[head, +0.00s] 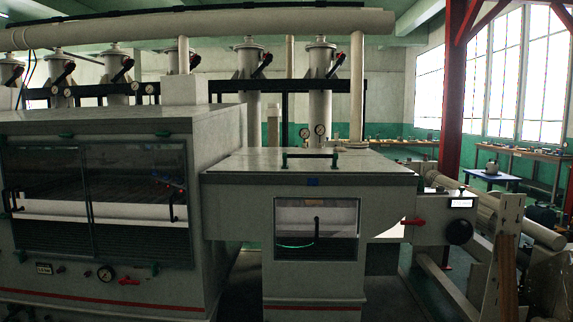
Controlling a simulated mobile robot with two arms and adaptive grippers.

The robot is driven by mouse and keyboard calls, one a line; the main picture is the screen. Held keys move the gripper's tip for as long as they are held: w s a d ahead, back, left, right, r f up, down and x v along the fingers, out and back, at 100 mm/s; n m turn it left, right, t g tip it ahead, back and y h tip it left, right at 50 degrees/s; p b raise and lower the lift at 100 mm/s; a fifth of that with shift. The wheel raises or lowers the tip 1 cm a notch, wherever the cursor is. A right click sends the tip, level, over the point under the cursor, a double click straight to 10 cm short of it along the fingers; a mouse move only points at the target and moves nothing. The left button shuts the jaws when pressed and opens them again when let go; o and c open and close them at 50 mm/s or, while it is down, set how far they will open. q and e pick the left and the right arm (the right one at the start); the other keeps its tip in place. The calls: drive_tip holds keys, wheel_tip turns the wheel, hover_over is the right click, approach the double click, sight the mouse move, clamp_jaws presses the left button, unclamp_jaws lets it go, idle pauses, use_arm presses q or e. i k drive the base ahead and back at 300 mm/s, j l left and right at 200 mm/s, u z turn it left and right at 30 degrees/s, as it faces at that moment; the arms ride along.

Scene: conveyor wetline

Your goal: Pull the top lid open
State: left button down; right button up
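The top lid (245,166) is a flat grey panel on the smaller machine section in the middle of the head view. It lies flat and closed. A dark bar handle with green end mounts (310,155) stands on its top. Below the lid is the machine's front window (316,228) with a dark vertical handle. Neither of my grippers shows in this view.
A larger grey cabinet (95,125) with dark sliding windows stands to the left. A red-handled valve (413,222) and rollers stick out at the right. A red steel column (458,80) and work tables (491,180) are behind.

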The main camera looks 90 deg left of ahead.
sight(333, 164)
drive_tip(key=j+u, duration=0.1)
drive_tip(key=u, duration=2.55)
drive_tip(key=l, duration=0.1)
